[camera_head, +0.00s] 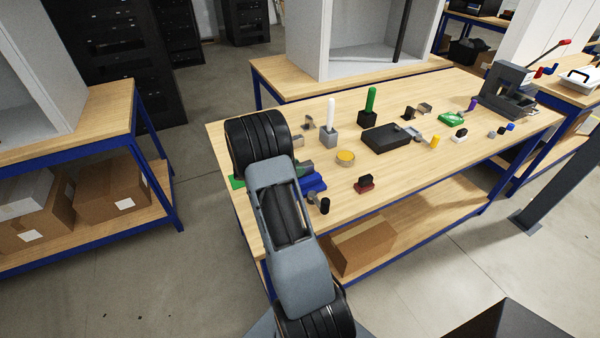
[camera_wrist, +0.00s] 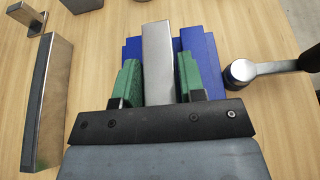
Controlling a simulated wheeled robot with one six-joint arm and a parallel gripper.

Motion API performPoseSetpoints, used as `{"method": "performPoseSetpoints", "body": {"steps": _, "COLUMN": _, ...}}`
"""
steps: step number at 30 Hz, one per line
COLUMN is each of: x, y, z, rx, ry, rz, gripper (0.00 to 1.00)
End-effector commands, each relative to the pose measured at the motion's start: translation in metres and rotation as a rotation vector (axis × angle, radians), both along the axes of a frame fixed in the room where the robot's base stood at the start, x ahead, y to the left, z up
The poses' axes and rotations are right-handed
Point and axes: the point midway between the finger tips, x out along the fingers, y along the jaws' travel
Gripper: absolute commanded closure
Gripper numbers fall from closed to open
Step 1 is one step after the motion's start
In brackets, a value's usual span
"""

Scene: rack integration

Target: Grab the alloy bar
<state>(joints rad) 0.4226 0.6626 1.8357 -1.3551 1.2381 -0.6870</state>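A silvery metal bar, which fits the alloy bar (camera_wrist: 158,50), rests in or on a blue block (camera_wrist: 203,50) in the wrist view. My gripper (camera_wrist: 160,75) has green fingers, one on each side of this bar. The fingers look open; small gaps or light contact with the bar cannot be told apart. The near end of the bar is hidden by my gripper's dark body. In the head view the blue block (camera_head: 314,184) shows beside my arm, which hides the bar.
A second metal block (camera_wrist: 45,100) lies left of my gripper. A round metal piece with an arm (camera_wrist: 242,71) lies close on the right. On the wooden table (camera_head: 400,180) stand a green-handled tool (camera_head: 370,99), a white-handled one (camera_head: 331,115) and a black box (camera_head: 386,138).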

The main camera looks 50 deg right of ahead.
Motion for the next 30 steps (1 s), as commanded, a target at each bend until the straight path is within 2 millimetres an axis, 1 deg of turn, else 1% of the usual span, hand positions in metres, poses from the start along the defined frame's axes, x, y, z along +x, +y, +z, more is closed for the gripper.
{"method": "performPoseSetpoints", "body": {"steps": 1, "x": 0.000, "y": 0.000, "z": 0.000, "rx": 0.000, "ry": 0.000, "rz": 0.000, "gripper": 0.68}}
{"method": "performPoseSetpoints", "body": {"steps": 2, "x": 0.000, "y": 0.000, "z": 0.000, "rx": 0.000, "ry": 0.000, "rz": 0.000, "gripper": 0.71}}
{"method": "performPoseSetpoints", "body": {"steps": 11, "x": 0.000, "y": 0.000, "z": 0.000, "rx": 0.000, "ry": 0.000, "rz": 0.000, "gripper": 1.00}}
{"method": "performPoseSetpoints", "body": {"steps": 19, "x": 0.000, "y": 0.000, "z": 0.001, "rx": -0.001, "ry": 0.000, "rz": 0.000, "gripper": 1.00}}
{"method": "performPoseSetpoints", "body": {"steps": 23, "x": 0.000, "y": 0.000, "z": 0.006, "rx": -0.002, "ry": -0.002, "rz": 0.000, "gripper": 1.00}}
{"method": "performPoseSetpoints", "body": {"steps": 26, "x": 0.000, "y": 0.000, "z": 0.014, "rx": -0.002, "ry": -0.004, "rz": -0.001, "gripper": 1.00}}
{"method": "performPoseSetpoints", "body": {"steps": 30, "x": -0.001, "y": 0.001, "z": 0.034, "rx": -0.003, "ry": -0.005, "rz": 0.000, "gripper": 1.00}}
